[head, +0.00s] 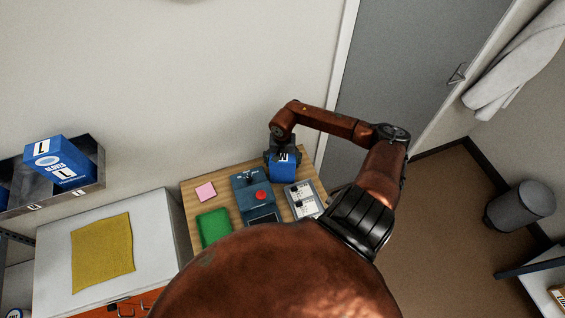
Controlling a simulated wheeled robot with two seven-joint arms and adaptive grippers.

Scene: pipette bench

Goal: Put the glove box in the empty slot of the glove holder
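A blue glove box (283,171) with a white label is at the back right of the wooden bench. My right gripper (282,154) is at this box from above and behind, with dark finger parts close on both sides. The view is too small to tell whether they press on it or whether the box is lifted. The grey metal glove holder (88,197) is on the wall at the left. My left gripper is not in view.
The bench (192,212) bears a pink note (205,192), a green pad (214,228), a dark blue device with a red knob (261,196) and a grey device (303,199). A white surface with a yellow cloth (103,252) lies between holder and bench. A bin (520,206) stands at the right.

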